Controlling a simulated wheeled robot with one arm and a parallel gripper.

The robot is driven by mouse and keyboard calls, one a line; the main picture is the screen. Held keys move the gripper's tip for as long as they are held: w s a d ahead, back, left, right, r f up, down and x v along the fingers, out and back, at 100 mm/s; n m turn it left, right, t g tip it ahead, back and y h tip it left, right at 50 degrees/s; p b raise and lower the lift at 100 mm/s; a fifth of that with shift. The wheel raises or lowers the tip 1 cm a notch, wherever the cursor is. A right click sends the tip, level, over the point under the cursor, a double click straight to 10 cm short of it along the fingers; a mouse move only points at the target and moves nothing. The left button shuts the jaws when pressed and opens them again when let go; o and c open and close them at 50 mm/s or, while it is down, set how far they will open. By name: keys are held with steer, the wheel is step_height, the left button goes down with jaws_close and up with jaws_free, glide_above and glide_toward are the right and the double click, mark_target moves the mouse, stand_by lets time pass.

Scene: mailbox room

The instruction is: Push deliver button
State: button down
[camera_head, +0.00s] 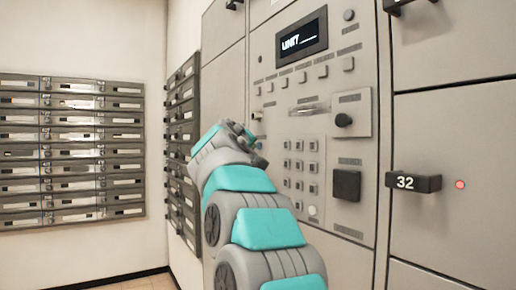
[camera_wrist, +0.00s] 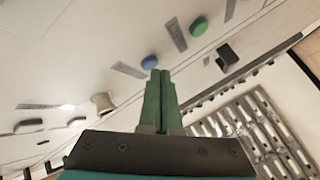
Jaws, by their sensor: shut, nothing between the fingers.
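The control panel (camera_head: 322,185) fills the middle of the head view. It has a row of small square buttons (camera_head: 302,76), a keypad (camera_head: 300,165), a black knob (camera_head: 343,120) and a large dark square button (camera_head: 346,185). Labels are too small to read, so I cannot tell which button is deliver. In the wrist view, my gripper (camera_wrist: 160,73) has its green fingers together and empty. A blue round button (camera_wrist: 149,62) appears just beyond the fingertips; contact cannot be told. A green round button (camera_wrist: 198,27) is further up right.
A screen (camera_head: 302,41) reading "UNIT" is at the panel's top. A locker handle marked 32 (camera_head: 413,182) sticks out at right, beside a red light (camera_head: 460,184). Mail slots (camera_head: 70,150) line the left wall. Open room lies left of my arm.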

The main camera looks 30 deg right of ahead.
steer(key=shift+a, duration=0.45)
steer(key=shift+a, duration=0.1)
steer(key=a+b, duration=0.1)
steer(key=a, duration=0.4)
steer(key=shift+s, duration=0.1)
